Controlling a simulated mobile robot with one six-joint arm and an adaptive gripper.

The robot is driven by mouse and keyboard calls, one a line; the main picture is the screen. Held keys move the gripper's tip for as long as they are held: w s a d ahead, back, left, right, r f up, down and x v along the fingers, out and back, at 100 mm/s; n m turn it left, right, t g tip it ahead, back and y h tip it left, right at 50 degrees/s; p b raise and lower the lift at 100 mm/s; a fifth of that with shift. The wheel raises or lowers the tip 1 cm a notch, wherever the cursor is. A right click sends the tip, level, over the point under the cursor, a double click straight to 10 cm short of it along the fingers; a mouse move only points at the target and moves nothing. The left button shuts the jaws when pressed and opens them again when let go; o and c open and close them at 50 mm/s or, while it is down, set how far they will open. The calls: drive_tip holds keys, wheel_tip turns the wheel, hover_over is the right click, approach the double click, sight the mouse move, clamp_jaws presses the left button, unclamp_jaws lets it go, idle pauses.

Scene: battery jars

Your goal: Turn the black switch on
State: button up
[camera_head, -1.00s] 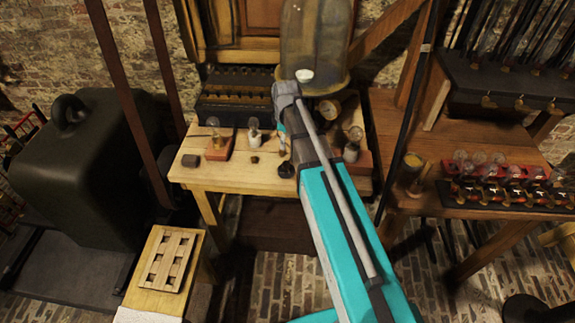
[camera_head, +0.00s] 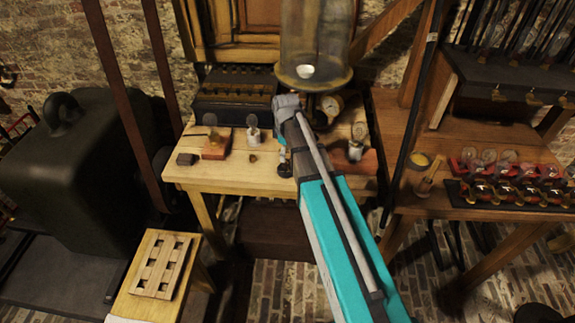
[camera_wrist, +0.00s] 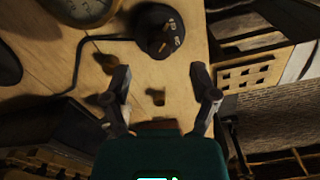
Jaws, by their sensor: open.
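A round black fitting (camera_wrist: 158,32) with brass prongs and a dark cable sits on the wooden table (camera_wrist: 200,40) in the wrist view. A small black round piece (camera_head: 285,169) at the table's front edge in the head view looks like the same thing. It may be the black switch; its setting cannot be told. My gripper (camera_wrist: 160,78) is open and empty above the table. The fitting lies beyond the fingertips, apart from them. In the head view my arm hides the fingertips.
A glass bell jar (camera_head: 316,35) stands behind my arm. Lamps on a wooden block (camera_head: 216,148) and a white holder (camera_head: 253,134) stand on the table's left part. A stool with a slotted wooden piece (camera_head: 160,265) is front left; a shelf bench (camera_head: 440,205) is right.

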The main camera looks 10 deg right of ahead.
sight(287, 162)
drive_tip(key=shift+f+b, duration=1.8)
drive_tip(key=shift+f, duration=0.3)
drive_tip(key=shift+c, duration=0.2)
clamp_jaws()
drive_tip(key=shift+d, duration=0.15)
